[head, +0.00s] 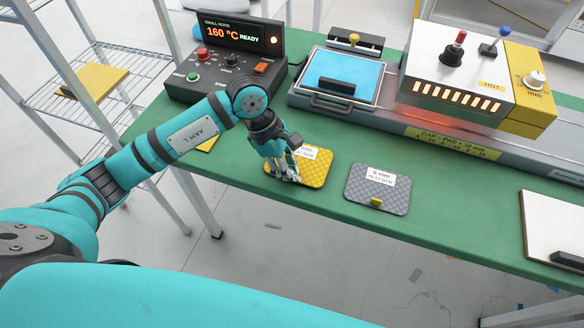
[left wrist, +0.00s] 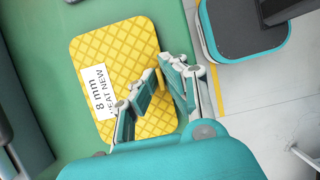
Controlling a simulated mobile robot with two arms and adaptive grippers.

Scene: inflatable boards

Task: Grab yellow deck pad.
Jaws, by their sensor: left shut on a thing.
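The yellow deck pad (head: 316,172) lies on the green table in the head view, with a quilted top and a white label. In the left wrist view the yellow deck pad (left wrist: 115,45) shows its label reading 8 mm. My left gripper (head: 286,174) is over the pad's left part and hides some of it. In the left wrist view the left gripper (left wrist: 162,72) has its fingertips together at the pad's edge, shut on a small yellow part of the pad. My right gripper is not in view.
A grey 6 mm pad (head: 378,190) with a yellow knob lies to the right. Behind stand a control box (head: 222,65) reading 160 °C, a blue-topped plate (head: 340,76) and a glowing heater (head: 455,85) marked HOT. A white board (head: 555,235) lies at the right.

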